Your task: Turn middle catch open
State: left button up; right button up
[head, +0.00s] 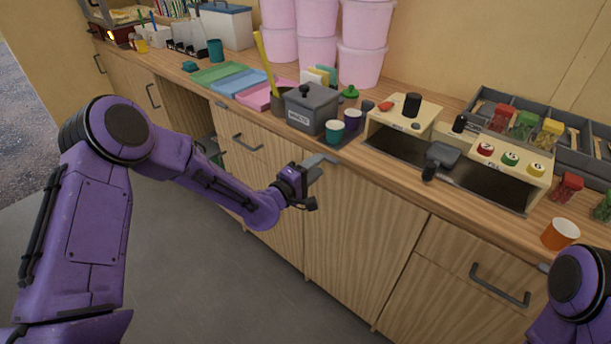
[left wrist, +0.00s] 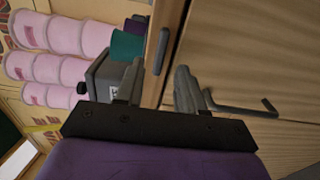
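The middle catch (head: 326,158) is a small grey bar at the top of the cabinet front, just under the worktop edge. In the left wrist view the catch (left wrist: 161,51) lies along that edge, beyond my fingertips. My left gripper (head: 314,172) is just in front of and below it in the head view, partly covering it. In the left wrist view the gripper's two grey fingers (left wrist: 156,80) are spread apart with nothing between them, and I see no contact with the catch. My right gripper is out of view; only part of my right arm shows at bottom right.
Another grey catch (head: 221,104) is farther left under the worktop. Bar handles (head: 247,143) and (head: 500,287) project from the cabinet fronts. A grey lidded box (head: 305,112), a teal cup (head: 335,132) and a cream machine (head: 470,160) stand above. An orange cup (head: 560,234) is near the edge.

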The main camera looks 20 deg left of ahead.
pick_arm(q)
jog(key=v, duration=0.7)
jog(key=shift+b, duration=0.4)
jog(key=shift+r, duration=0.1)
jog(key=s+a+f+m+g+y, duration=0.2)
jog(key=s+f+g+y, duration=0.15)
jog(key=s+f, duration=0.5)
jog(key=s+a+f+m+g+y, duration=0.2)
jog(key=s+f+g+y, duration=0.3)
jog(key=f, duration=0.6)
jog(key=s+a+f+m+g, duration=0.1)
jog(key=s+f, duration=0.2)
jog(key=s, duration=0.4)
jog(key=s+a+f+m+g, duration=0.1)
jog(key=s+f+g, duration=0.1)
jog(key=s, duration=0.6)
jog(key=s+a+f+m+g+y, duration=0.1)
jog(key=s+a+f+g, duration=0.1)
jog(key=s+f, duration=0.2)
jog(key=s, duration=0.3)
jog(key=shift+s, duration=0.25)
jog(key=shift+a, duration=0.1)
